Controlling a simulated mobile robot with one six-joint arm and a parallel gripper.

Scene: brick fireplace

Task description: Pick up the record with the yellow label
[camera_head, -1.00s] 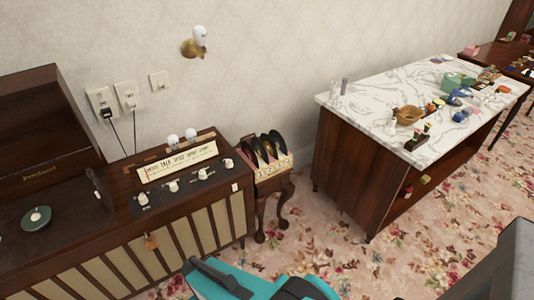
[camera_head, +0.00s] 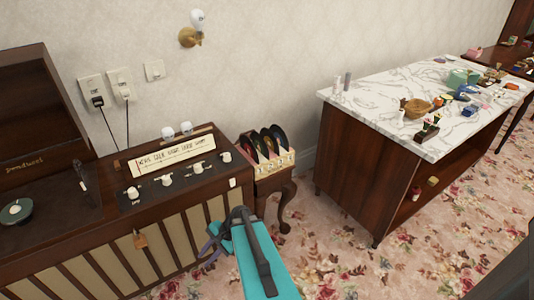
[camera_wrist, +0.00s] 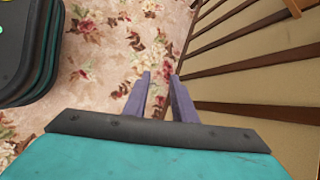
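Several dark records (camera_head: 265,142) stand upright in a small cream rack (camera_head: 274,166) on a dark wooden stool (camera_head: 276,188), between the cabinet and the marble table. Their labels are too small and too covered to tell which one is yellow. My gripper (camera_head: 207,247), with purple fingers on a teal arm, is low in front of the cabinet, left of and below the rack, and apart from it. In the wrist view my gripper (camera_wrist: 160,75) has a narrow gap between its fingers with nothing held, over the carpet beside the cabinet front. No record shows in that view.
A wooden cabinet (camera_head: 170,215) with knobs and a record player with a small disc (camera_head: 16,211) stands left of the stool. A marble-topped table (camera_head: 385,90) with several small items stands right. Open flowered carpet (camera_head: 330,245) lies in front.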

